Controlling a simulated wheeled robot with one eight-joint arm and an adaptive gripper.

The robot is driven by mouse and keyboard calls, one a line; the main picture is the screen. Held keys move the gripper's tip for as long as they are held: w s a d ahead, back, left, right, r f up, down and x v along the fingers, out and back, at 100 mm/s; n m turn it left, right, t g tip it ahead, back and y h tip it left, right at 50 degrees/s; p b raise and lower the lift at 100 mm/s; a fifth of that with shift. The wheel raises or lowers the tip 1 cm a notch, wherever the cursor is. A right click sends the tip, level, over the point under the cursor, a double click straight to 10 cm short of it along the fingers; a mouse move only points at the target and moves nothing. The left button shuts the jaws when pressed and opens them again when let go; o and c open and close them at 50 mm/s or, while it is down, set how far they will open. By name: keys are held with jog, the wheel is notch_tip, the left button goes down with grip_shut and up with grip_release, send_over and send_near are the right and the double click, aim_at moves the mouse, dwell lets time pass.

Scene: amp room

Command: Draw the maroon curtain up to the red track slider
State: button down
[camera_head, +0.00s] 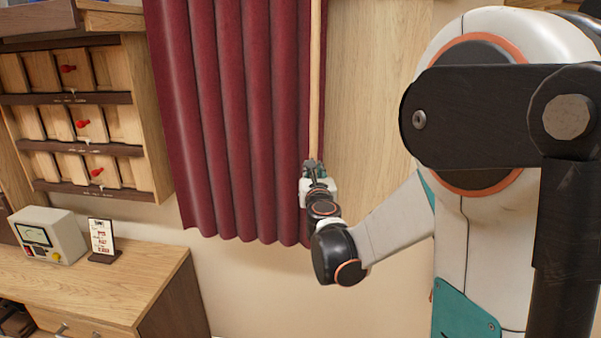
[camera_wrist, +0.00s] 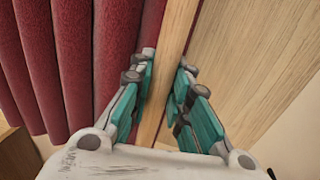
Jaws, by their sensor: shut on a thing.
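The maroon curtain (camera_head: 225,120) hangs in folds in the head view, left of my arm. A light wooden pole (camera_head: 315,80) runs down along its right edge. My gripper (camera_head: 313,166) is at the lower part of this pole, by the curtain's right edge. In the wrist view my gripper (camera_wrist: 165,85) has its teal fingers on both sides of the pole (camera_wrist: 178,35), shut on it. The curtain (camera_wrist: 75,60) fills the left of that view. The curtain's top, the track and the red track slider are out of view.
A wooden wall cabinet (camera_head: 160,110) with red knobs hangs left of the curtain. Below it a wooden desk (camera_head: 140,285) carries a grey meter box (camera_head: 65,245) and a small sign (camera_head: 102,238). A wooden panel (camera_head: 375,80) stands right of the pole.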

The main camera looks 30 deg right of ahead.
jog(key=shift+s, duration=0.1)
jog(key=c, duration=1.5)
grip_release()
jog(key=v, duration=1.2)
